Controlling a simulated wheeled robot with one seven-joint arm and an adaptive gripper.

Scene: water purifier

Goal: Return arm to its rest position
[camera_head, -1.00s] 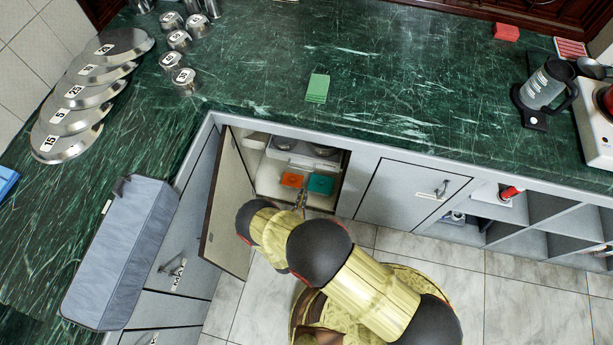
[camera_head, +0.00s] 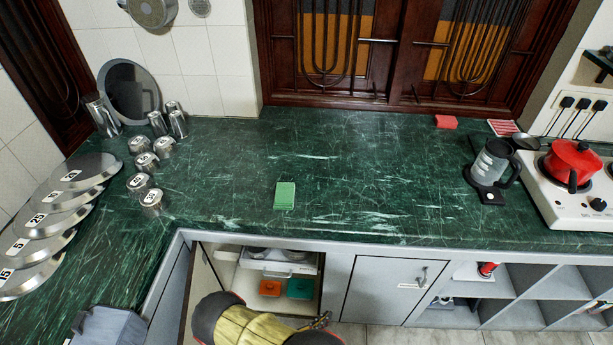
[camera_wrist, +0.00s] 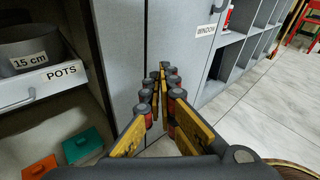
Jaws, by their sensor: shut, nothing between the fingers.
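My gripper (camera_head: 320,321) is low in the head view, at the lower right of the open cabinet. In the wrist view my gripper (camera_wrist: 161,75) has its fingers together with nothing between them. They point toward the grey closed cabinet door (camera_wrist: 170,40). A gap shows between gripper and door, but its size is hard to tell. My yellow and black arm is only partly in view; its lower part is cut off by the bottom edge of the head view.
The open cabinet holds an orange box (camera_head: 270,288), a teal box (camera_head: 299,288) and a drawer labelled POTS (camera_wrist: 42,89). Its open door (camera_head: 203,285) stands left of my arm. Open shelves (camera_head: 520,282) lie to the right. The floor (camera_wrist: 255,110) beside my gripper is clear.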

